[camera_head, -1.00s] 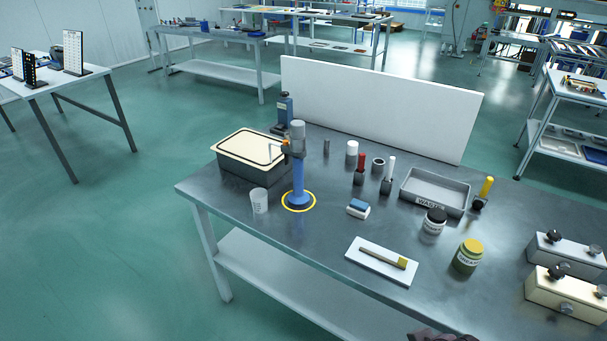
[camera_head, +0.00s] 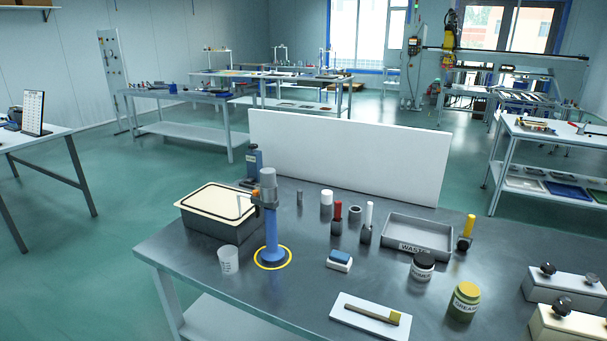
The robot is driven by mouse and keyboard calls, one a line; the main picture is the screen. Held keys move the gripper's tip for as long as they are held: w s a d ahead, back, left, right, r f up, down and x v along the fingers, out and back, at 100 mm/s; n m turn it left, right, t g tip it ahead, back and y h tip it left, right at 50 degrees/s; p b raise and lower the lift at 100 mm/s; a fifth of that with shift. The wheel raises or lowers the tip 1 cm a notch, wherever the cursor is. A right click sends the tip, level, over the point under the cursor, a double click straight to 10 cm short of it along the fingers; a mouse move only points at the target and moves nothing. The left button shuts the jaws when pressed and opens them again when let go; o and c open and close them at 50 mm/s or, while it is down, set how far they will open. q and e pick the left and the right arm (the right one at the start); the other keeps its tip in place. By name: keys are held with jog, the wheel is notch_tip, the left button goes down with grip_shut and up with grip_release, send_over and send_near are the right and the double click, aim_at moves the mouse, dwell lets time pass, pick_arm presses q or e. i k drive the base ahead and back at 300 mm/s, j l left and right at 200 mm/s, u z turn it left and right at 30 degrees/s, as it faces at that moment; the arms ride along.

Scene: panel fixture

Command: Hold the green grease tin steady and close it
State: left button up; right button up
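The green grease tin (camera_head: 463,301) stands upright on the metal bench, right of the brush tray. It carries a "GREASE" label and has a yellow top. I cannot tell from this distance whether that top is a seated lid or the open contents. Neither of my grippers shows in the head view.
A dark-capped labelled jar (camera_head: 422,266) stands just behind the tin, with the waste tray (camera_head: 418,234) behind that. A white tray with a brush (camera_head: 371,316) lies to the left. Pale boxes with black knobs (camera_head: 565,289) stand right. A white panel (camera_head: 349,158) backs the bench.

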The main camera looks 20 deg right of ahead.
aim_at(465, 300)
jog(key=z, duration=1.75)
